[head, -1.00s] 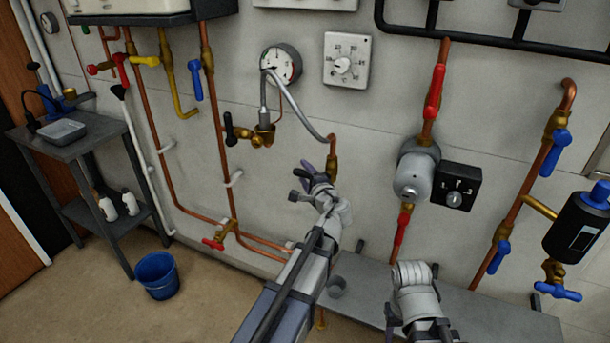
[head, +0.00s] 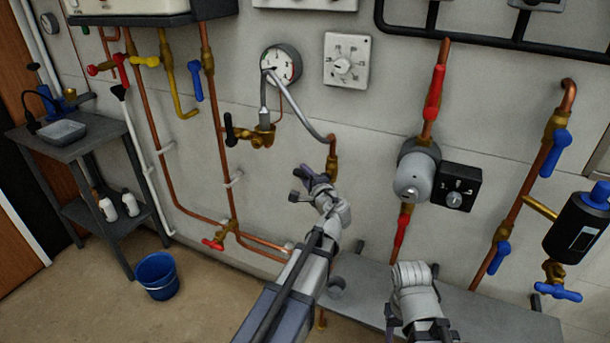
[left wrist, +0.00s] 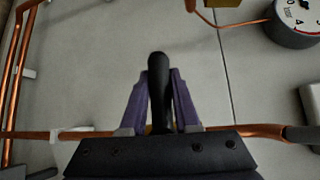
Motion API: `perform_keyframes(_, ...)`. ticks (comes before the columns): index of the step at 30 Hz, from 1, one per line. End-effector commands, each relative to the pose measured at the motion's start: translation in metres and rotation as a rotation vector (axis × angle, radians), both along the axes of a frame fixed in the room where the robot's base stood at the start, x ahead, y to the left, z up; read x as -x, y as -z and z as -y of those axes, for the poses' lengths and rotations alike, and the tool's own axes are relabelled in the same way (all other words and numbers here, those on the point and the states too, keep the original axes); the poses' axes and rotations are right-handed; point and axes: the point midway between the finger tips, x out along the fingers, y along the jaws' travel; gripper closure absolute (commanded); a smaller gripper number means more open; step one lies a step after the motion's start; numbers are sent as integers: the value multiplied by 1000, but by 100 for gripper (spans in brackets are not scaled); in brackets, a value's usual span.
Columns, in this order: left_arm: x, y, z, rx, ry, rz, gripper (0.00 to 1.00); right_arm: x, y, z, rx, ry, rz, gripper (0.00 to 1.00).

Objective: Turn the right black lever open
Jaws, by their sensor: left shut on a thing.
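The right black lever (left wrist: 159,90) stands between the purple fingers of my left gripper (left wrist: 153,100) in the left wrist view. The fingers are shut on it, and its rounded tip sticks out past them. In the head view my left gripper (head: 310,180) is at the brass valve (head: 332,167) at the lower end of the braided hose (head: 300,115). It largely hides the lever there. My right gripper (head: 420,328) is low in the head view, cut by the bottom edge, and its jaws cannot be made out.
The left black lever (head: 229,128) is on another brass valve to the left. A round gauge (head: 281,65) hangs above the hose. A grey bench (head: 475,312) runs below, with a grey pump (head: 412,175) above it. A blue bucket (head: 157,275) stands on the floor.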

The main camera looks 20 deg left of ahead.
Motion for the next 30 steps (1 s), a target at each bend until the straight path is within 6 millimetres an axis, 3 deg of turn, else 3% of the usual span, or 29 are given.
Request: perform_keyframes(30, 0, 2, 0, 59, 0, -5, 100, 0, -7, 0, 0, 0, 0, 50)
